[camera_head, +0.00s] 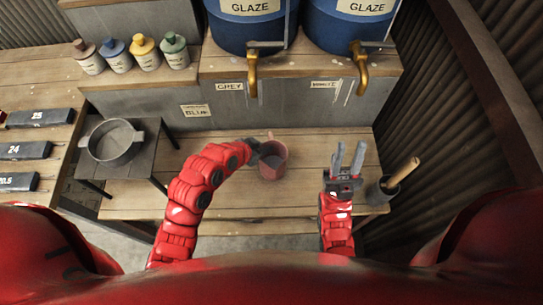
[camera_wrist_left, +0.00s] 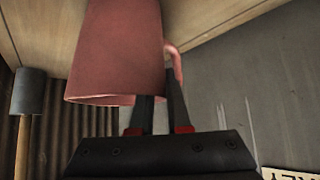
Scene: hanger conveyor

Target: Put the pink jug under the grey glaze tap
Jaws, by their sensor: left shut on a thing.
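The pink jug (camera_head: 271,170) is upright over the wooden bench, in front of and slightly right of the grey glaze tap (camera_head: 252,72). My right gripper (camera_head: 348,158) is open and empty, right of the jug, fingers pointing toward the tap wall.
A sieve (camera_head: 117,143) sits on a small dark stand at left. Bench between jug and tap wall is clear.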

